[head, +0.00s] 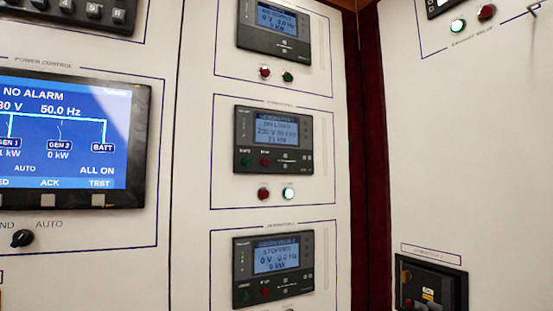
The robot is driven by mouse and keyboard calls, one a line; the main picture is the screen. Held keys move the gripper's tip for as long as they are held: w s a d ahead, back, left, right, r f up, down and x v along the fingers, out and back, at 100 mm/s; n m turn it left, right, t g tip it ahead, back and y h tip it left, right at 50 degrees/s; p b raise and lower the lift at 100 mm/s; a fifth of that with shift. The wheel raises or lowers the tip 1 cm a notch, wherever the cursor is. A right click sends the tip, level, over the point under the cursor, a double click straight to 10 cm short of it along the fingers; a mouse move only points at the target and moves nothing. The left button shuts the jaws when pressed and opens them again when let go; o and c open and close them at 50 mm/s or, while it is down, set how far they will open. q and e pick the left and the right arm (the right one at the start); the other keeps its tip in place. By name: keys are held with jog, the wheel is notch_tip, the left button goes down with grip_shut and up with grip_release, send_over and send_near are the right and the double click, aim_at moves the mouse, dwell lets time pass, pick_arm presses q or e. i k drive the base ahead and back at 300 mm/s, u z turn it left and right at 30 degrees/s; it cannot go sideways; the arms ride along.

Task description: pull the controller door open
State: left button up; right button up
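None of my grippers shows in the head view. Several controllers are set in white panels, and I cannot tell which part is the controller door. The middle white panel (195,110) carries a column of three dark controllers with lit screens: a top one (274,48), a middle one (244,140) reading 230 V, and a bottom one (243,272) reading 0 V. A seam runs down the panel's left side. Its right side meets a dark red strip (376,150). No panel visibly stands open. No clear door handle shows on the middle panel.
A large blue display (60,140) reading "NO ALARM" is on the left panel, with a black rotary switch (22,238) below. The right white panel (460,150) holds a dark breaker unit (430,290), cut off at the bottom. Small red and green lamps sit under the controllers.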

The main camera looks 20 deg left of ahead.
aim_at(227, 241)
jog(key=z, duration=0.4)
jog(key=k, duration=1.1)
jog(key=z, duration=0.85)
jog(key=i, duration=0.9)
jog(key=u, duration=1)
jog(key=i, duration=0.75)
jog(key=u, duration=0.7)
